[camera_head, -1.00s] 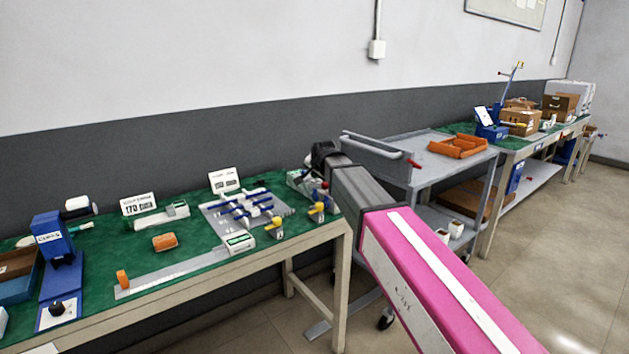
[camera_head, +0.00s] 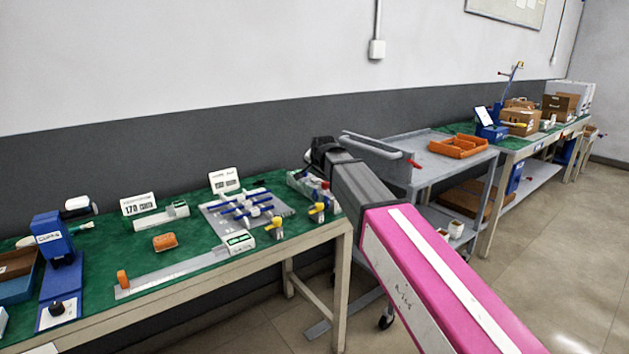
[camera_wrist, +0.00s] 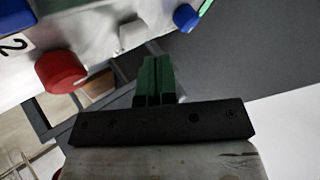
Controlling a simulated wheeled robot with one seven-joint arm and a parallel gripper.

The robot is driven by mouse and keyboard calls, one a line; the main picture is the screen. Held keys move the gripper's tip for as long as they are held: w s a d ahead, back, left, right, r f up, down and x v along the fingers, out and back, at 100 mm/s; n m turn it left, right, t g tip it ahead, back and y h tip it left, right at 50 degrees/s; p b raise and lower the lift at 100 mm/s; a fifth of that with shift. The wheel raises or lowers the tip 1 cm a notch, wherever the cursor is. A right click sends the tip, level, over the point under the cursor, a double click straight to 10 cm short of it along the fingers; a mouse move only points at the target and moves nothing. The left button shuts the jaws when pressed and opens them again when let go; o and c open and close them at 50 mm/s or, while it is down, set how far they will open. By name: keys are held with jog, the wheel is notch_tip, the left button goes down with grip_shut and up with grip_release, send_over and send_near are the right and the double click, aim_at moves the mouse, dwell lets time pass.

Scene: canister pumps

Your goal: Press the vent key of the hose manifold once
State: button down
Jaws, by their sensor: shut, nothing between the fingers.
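In the wrist view a pale metal housing, apparently the hose manifold (camera_wrist: 95,50), crosses the upper left. It carries a red round knob (camera_wrist: 61,71), a small light grey block (camera_wrist: 132,35) and a blue knob (camera_wrist: 186,17). I cannot tell for sure which part is the vent key. My gripper (camera_wrist: 155,60) has its green fingers together and empty, with the tips just below the grey block in the picture. Contact cannot be judged. In the head view the manifold (camera_head: 300,182) sits at the bench's far right corner; my arm's dark end is beside it and the fingertips are hidden.
A grey plate with blue-handled valves (camera_head: 288,212) lies left of the manifold. Two yellow-topped valves (camera_head: 318,210) stand at the bench's front edge. A grey cart (camera_head: 470,165) stands right of the bench. The wall is close behind.

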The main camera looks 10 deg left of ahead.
aim_at(316, 179)
jog(key=shift+r, duration=0.15)
jog(key=shift+r, duration=2.4)
